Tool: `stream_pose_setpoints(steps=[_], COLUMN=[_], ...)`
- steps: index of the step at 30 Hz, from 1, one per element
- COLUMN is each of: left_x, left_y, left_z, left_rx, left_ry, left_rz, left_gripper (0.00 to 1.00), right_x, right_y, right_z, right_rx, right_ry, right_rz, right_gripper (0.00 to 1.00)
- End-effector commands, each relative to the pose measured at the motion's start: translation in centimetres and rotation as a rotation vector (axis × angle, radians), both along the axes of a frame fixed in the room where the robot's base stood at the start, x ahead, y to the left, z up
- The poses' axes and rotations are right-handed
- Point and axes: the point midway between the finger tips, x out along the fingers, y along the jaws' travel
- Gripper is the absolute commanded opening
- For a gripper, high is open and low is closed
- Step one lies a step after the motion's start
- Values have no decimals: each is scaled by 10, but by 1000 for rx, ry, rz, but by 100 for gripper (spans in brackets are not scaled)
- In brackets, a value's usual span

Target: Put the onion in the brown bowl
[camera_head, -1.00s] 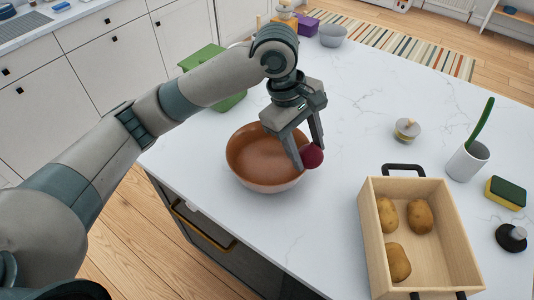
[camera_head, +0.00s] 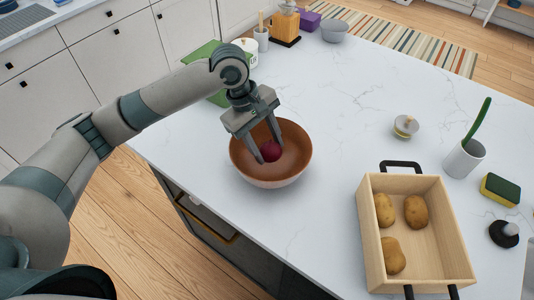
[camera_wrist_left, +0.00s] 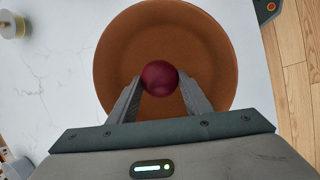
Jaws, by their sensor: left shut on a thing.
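The onion (camera_head: 270,151) is a small dark red ball held between the fingertips of my left gripper (camera_head: 266,150). The brown bowl (camera_head: 296,165) stands on the counter near its front edge. In the head view the onion and fingertips show against the bowl's inside. The left wrist view shows the onion (camera_wrist_left: 160,77) between the two fingers, over the bowl (camera_wrist_left: 112,55). I cannot tell whether the onion touches the bowl. My right gripper does not show.
A wooden crate (camera_head: 452,243) with black handles holds several potatoes at the right. A white cup (camera_head: 464,160), a sponge (camera_head: 500,190) and a small lidded jar (camera_head: 405,127) stand beyond it. Green and orange items are behind my left arm. The counter middle is clear.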

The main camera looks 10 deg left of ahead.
Motion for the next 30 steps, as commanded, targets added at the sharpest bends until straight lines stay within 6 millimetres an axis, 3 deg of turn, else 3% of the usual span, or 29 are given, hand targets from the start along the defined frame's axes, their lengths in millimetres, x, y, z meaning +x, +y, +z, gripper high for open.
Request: stream_pose_setpoints(steps=[5, 13, 25, 26, 27, 28, 30], left_x=[0, -1, 0, 0, 0, 0, 0], left_y=[0, 1, 0, 0, 0, 0, 0], left_z=[-8, -37, -41, -42, -42, -42, -42], left_rx=[2, 2, 0, 0, 0, 0, 0], left_ry=[3, 1, 0, 0, 0, 0, 0], left_rz=[1, 0, 0, 0, 0, 0, 0], left_gripper=[21, 21, 21, 47, 56, 63, 63], right_x=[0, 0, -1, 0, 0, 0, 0], right_y=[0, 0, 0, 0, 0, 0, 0], right_z=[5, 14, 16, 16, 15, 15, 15], right_rx=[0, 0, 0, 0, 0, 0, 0], right_ry=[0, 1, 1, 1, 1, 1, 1], right_rz=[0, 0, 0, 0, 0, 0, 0], right_gripper=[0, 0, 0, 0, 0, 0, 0])
